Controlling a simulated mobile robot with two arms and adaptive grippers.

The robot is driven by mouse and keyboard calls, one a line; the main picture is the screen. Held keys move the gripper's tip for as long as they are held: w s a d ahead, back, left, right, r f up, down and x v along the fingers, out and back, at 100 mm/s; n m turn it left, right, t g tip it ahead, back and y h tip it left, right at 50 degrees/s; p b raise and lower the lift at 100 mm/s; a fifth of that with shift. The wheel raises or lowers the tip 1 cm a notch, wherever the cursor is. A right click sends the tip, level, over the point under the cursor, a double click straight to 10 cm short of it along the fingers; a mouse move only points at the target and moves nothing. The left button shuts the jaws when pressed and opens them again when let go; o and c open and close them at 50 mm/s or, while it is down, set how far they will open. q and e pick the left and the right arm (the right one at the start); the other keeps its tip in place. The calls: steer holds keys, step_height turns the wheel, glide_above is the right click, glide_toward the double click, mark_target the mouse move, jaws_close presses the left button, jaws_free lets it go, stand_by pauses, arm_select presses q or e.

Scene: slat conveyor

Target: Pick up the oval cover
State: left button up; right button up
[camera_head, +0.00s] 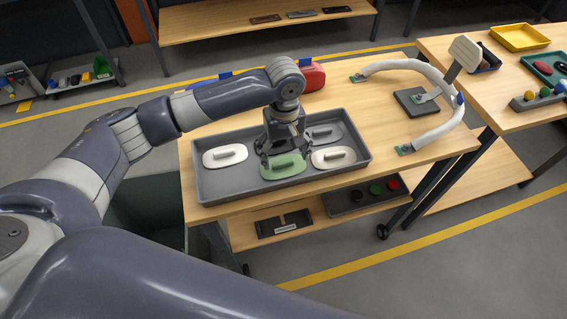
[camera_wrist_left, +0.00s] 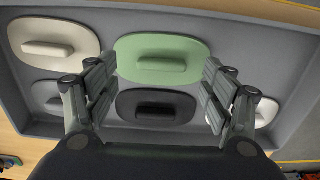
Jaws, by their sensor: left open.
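A grey tray (camera_head: 330,180) on the wooden table holds several oval covers, each with a raised grip bar. A green oval cover (camera_head: 283,167) lies at the near middle, with a white one (camera_head: 225,156) to its left and a cream one (camera_head: 334,158) to its right. A grey cover (camera_head: 324,133) lies behind. In the left wrist view, a black cover (camera_wrist_left: 155,107) lies beside the green one (camera_wrist_left: 162,58); my arm hides it in the head view. My left gripper (camera_head: 285,154) is open and empty above the green and black covers. My right gripper is out of view.
A red case (camera_head: 313,77) stands behind the tray. A white curved tube (camera_head: 435,80) and a stand with a dark base (camera_head: 420,102) are on the right of the table. A second table (camera_head: 500,105) with a yellow tray (camera_head: 520,37) adjoins at right.

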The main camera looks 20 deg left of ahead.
mark_target(283, 162)
arm_select(q)
step_height(283, 162, down, 3)
steer(key=shift+a+f, duration=0.1)
steer(key=shift+a, duration=0.05)
steer(key=shift+f, duration=0.1)
steer(key=c, duration=1.1)
steer(key=shift+o, duration=0.2)
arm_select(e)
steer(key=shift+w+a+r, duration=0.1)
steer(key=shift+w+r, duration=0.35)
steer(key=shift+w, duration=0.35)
